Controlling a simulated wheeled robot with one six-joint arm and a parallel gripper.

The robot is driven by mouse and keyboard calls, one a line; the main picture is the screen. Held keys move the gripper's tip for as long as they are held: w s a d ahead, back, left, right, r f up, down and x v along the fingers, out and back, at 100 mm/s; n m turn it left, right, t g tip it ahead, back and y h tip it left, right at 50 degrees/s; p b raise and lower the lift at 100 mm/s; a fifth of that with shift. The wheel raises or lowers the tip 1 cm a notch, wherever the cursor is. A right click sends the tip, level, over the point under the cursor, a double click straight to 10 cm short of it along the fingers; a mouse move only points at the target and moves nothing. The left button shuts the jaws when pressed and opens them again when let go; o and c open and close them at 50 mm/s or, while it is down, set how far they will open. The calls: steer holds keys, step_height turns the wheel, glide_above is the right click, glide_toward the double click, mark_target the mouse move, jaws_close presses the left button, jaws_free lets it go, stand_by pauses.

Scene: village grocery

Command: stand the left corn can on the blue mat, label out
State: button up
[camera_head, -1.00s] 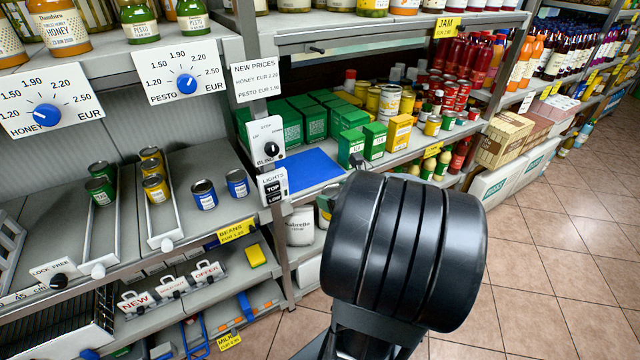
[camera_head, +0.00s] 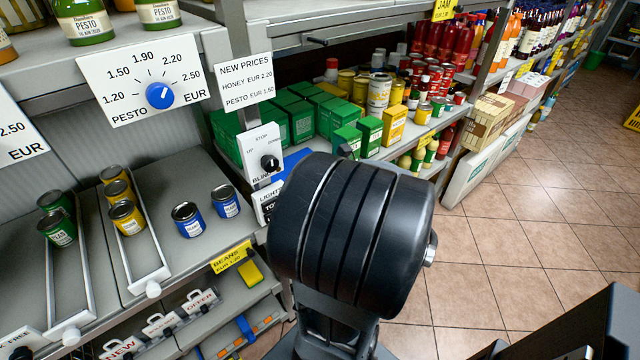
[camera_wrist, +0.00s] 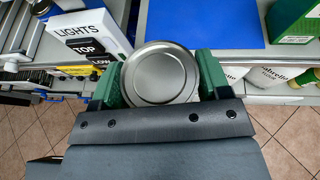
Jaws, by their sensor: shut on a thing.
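My gripper (camera_wrist: 158,82) is shut on a can (camera_wrist: 160,66) in the wrist view, with a green finger on each side of it. Only the can's round silver lid shows; its label is hidden. The blue mat (camera_wrist: 205,22) lies on the shelf just beyond the can in the wrist view. I cannot tell whether the can is above the shelf or touching it. In the head view my dark arm hides the gripper and the held can, and only a strip of the blue mat (camera_head: 292,162) shows.
A lights switch box (camera_wrist: 88,42) stands close left of the can. The blind switch box (camera_head: 262,152) is beside the mat. Green boxes (camera_head: 346,140) stand on the mat's far right side. Yellow cans (camera_head: 126,217), green cans (camera_head: 58,228) and blue cans (camera_head: 187,220) stand on the left shelf.

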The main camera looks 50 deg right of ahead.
steer(key=shift+w+d+r+p, duration=0.1)
steer(key=shift+w+r+p, duration=0.3)
steer(key=shift+w+p, duration=0.55)
steer(key=w+d+f, duration=0.1)
steer(key=w, duration=0.6)
steer(key=w+d+f+b, duration=0.1)
steer(key=w, duration=0.7)
steer(key=w+d+f+b, duration=0.1)
steer(key=w, duration=0.7)
steer(key=shift+w+d+f, duration=0.1)
steer(key=shift+f, duration=0.25)
steer(key=shift+f+b, duration=1)
steer(key=shift+b, duration=0.25)
steer(key=shift+f+b, duration=0.6)
steer(key=o, duration=1.1)
steer(key=shift+o, duration=0.2)
